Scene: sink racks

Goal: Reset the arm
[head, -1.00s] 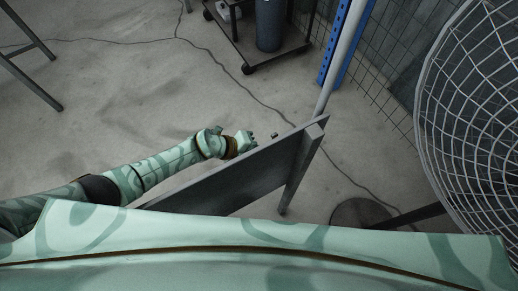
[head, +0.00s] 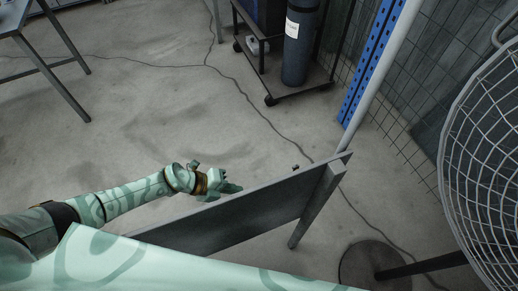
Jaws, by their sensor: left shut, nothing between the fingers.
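My left gripper (head: 228,188) is at the end of my left arm, which comes in from the left. It is shut and empty. It is beside the top edge of a dark grey panel (head: 245,215) on legs, on its far side; I cannot tell whether it touches the panel. My right gripper is not in view.
A wire-cage fan (head: 490,160) stands at the right on a round base (head: 368,265). A dark cart (head: 268,75) holding a cylinder (head: 298,45) is at the back. A table (head: 45,40) is at upper left. Cables cross the open concrete floor (head: 130,110).

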